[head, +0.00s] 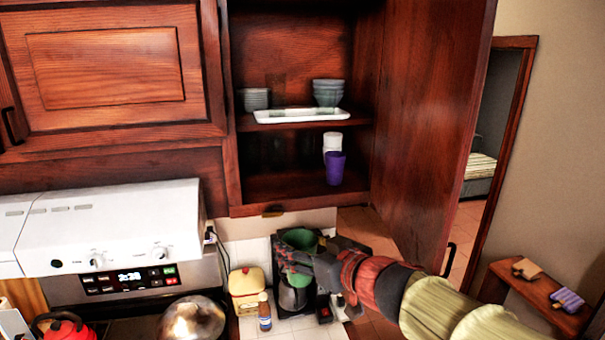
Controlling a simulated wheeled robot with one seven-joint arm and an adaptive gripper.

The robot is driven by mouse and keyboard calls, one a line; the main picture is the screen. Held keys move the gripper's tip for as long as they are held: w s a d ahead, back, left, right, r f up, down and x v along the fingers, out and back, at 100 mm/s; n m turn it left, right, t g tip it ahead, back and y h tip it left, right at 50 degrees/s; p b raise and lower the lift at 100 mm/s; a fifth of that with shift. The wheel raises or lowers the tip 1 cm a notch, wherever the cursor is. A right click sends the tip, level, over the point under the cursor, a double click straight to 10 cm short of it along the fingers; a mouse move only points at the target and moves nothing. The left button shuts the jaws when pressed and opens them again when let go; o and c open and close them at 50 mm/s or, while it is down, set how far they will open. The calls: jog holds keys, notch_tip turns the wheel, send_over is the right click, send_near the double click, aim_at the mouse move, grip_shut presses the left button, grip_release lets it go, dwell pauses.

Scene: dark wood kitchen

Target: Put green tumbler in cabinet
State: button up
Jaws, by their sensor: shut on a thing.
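The green tumbler (300,238) is held by my gripper (300,259) in front of the counter, below the open cabinet. Its open top faces up, and a gripper finger covers part of its middle. My gripper is shut on the tumbler and reaches in from the right. The cabinet (283,187) is open, with its door (425,120) swung out to the right. Its lower shelf holds a purple tumbler (335,168) and a white cup (332,142) at the right. The left of that shelf is dark and looks bare.
The upper shelf holds a white tray (300,116) and stacked bowls (328,92). A coffee maker (292,300), a yellow container with a red top (245,287) and a small bottle (264,312) stand below. A white range hood (110,225) is at left.

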jog(key=s+a+r+n+y+p, duration=0.1)
jog(key=s+r+p, duration=0.3)
jog(key=r, duration=0.4)
jog(key=s+a+r+p, duration=0.1)
jog(key=s+r+p, duration=0.25)
jog(key=r, duration=0.35)
jog(key=d+f+m+t+h, duration=0.2)
jog(key=d+f+m+h, duration=0.2)
jog(key=d, duration=0.6)
jog(key=shift+w+f+h, duration=0.25)
jog(key=shift+f+h, duration=0.15)
jog(key=shift+m, duration=0.3)
